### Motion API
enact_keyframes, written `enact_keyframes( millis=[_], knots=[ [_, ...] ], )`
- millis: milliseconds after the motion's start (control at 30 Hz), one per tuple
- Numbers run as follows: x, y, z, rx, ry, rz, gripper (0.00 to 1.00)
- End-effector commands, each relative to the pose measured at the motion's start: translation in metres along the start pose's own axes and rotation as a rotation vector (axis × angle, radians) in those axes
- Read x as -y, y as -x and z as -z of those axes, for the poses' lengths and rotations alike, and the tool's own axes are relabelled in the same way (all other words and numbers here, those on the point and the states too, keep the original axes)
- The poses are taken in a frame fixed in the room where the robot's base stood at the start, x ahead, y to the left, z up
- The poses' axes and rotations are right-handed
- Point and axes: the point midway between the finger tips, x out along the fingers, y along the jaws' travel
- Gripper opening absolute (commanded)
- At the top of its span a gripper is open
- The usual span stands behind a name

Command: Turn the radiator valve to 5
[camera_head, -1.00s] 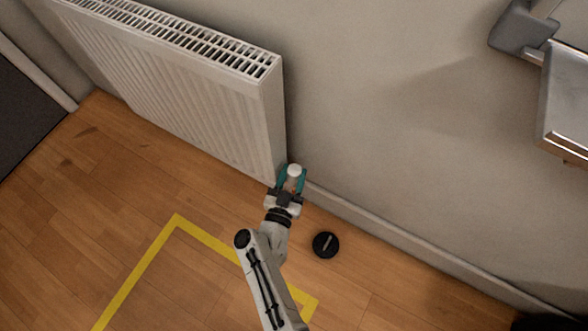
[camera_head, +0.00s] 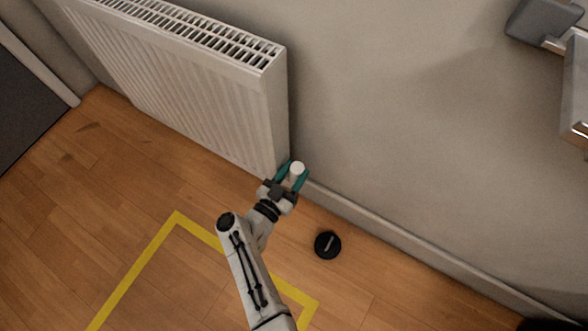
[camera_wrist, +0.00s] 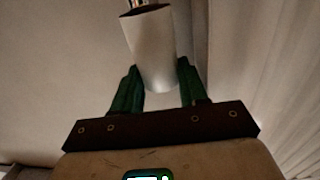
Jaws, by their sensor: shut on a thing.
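The radiator valve (camera_head: 297,169) is a white round knob beside the lower right corner of the white radiator (camera_head: 170,85). My gripper (camera_head: 291,176) has teal fingers, one on each side of the knob, and is shut on it. In the wrist view the valve (camera_wrist: 152,50) is a white cylinder with a metal fitting at its far end. The gripper's dark green fingers (camera_wrist: 157,88) flank its near end. No number or scale mark on the valve can be read.
A black round object (camera_head: 327,245) with a light bar on top sits on the wooden floor right of my arm. Yellow tape (camera_head: 140,270) marks the floor at left. A skirting board runs along the wall. A metal fixture (camera_head: 574,85) juts in at upper right.

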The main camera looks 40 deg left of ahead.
Motion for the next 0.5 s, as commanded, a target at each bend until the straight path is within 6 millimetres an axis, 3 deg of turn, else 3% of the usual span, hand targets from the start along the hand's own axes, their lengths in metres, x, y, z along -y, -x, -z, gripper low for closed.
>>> enact_keyframes(
  millis=[133, 500],
  knots=[
    [0.0, 0.0, 0.0001, 0.0, 0.0, 0.001, 0.53],
    [0.0002, 0.0085, 0.001, 0.001, 0.001, 0.002, 0.53]
  ],
)
